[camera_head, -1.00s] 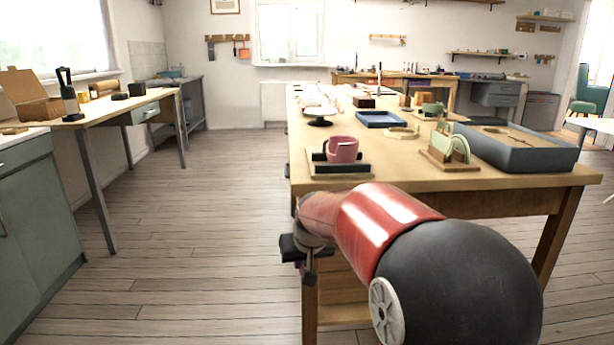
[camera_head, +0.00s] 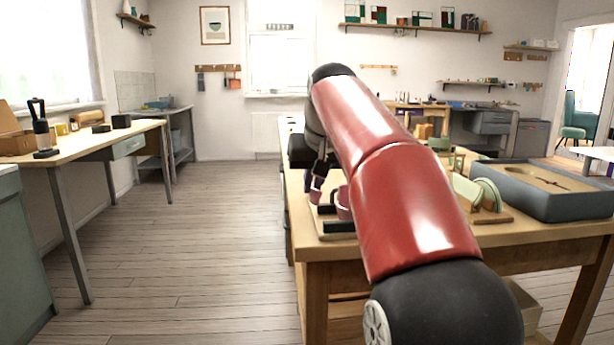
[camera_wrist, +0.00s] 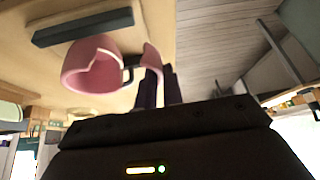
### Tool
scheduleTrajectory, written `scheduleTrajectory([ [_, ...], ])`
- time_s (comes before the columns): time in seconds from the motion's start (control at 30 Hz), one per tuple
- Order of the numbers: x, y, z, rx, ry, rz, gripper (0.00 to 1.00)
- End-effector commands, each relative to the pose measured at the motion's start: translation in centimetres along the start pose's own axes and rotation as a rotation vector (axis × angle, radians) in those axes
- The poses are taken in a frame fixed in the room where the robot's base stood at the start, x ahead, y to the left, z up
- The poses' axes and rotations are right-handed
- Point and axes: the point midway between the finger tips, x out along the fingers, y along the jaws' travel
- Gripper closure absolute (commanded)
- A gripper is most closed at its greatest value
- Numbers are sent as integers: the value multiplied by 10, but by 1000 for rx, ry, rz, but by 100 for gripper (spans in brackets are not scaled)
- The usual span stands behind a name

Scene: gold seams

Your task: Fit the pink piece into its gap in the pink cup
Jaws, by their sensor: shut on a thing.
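The pink cup (camera_head: 343,203) stands on a board near the bench's near left corner, mostly hidden behind my arm. In the wrist view the pink cup (camera_wrist: 84,80) shows a gap in its wall, with the opening towards my gripper. My gripper (camera_wrist: 160,82) is shut on the curved pink piece (camera_wrist: 151,58). The piece is just beside the cup's gap side, and I cannot tell whether they touch. In the head view the pink piece (camera_head: 316,186) shows left of the cup, under my gripper (camera_head: 318,172).
A dark bar (camera_wrist: 83,27) lies on the board beside the cup. A wooden stand with green round pieces (camera_head: 487,197) and a grey tray (camera_head: 545,188) are on the bench to the right. The floor left of the bench is clear.

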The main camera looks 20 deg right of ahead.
Motion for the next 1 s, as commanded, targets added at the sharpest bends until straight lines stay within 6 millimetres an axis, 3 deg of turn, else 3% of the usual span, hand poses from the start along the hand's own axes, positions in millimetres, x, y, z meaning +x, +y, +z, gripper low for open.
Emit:
scheduleTrajectory([
  [1.0,4,57,-5,1,0,0,100],
])
